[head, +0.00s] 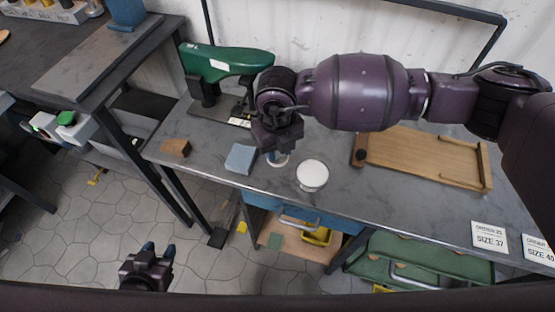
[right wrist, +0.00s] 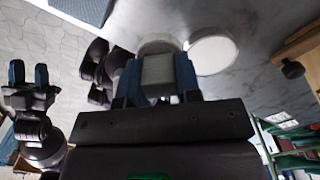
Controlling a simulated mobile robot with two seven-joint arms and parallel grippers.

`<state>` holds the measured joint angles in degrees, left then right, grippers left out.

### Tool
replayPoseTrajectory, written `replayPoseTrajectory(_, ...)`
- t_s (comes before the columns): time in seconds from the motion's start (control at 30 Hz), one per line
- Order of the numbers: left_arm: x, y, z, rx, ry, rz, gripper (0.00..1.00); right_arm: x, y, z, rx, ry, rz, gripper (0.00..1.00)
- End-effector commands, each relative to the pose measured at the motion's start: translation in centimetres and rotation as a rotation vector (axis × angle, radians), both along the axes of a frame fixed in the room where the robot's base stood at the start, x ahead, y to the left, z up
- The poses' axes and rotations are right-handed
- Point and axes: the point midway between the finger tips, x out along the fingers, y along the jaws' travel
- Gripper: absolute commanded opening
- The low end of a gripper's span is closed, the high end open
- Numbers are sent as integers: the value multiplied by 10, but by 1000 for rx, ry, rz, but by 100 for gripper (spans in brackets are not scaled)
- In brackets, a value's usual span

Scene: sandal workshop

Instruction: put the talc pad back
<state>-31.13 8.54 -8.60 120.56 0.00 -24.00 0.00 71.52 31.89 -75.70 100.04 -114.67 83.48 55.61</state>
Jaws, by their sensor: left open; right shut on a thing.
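My right gripper (head: 275,149) points down over the front of the grey workbench and is shut on the talc pad. In the right wrist view the pad's pale grey grip (right wrist: 157,76) sits between the blue fingertips. A round pale rim shows just beyond it. In the head view the gripper hides most of the pad, and I cannot tell whether it touches the bench. A round white-topped dish (head: 312,174) stands just right of it; it also shows in the right wrist view (right wrist: 212,53). My left gripper (head: 150,254) is open and empty, out over the floor in front of the bench.
A blue-grey block (head: 240,158) lies close left of the right gripper, and a brown block (head: 175,147) farther left. A green machine (head: 228,62) stands behind. A wooden tray (head: 425,160) and size cards (head: 490,238) are on the right. Bare bench lies right of the dish.

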Motion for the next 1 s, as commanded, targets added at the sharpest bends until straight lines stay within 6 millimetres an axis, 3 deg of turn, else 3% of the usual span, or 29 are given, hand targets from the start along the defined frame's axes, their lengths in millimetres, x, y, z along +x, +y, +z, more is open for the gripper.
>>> replayPoseTrajectory(0.17,-4,1,-5,3,12,-2,43,0,0,-12,0,1,0,12)
replayPoseTrajectory(0.47,-10,2,-21,6,41,-4,43,0,0,-57,0,4,-1,12)
replayPoseTrajectory(0.87,-4,1,-15,4,24,-3,43,0,0,-59,0,-1,0,12)
replayPoseTrajectory(0.9,-4,1,-15,3,23,-3,43,0,0,-59,0,-2,0,37)
replayPoseTrajectory(1.0,-3,0,-15,1,22,0,43,0,0,-59,0,-1,0,53)
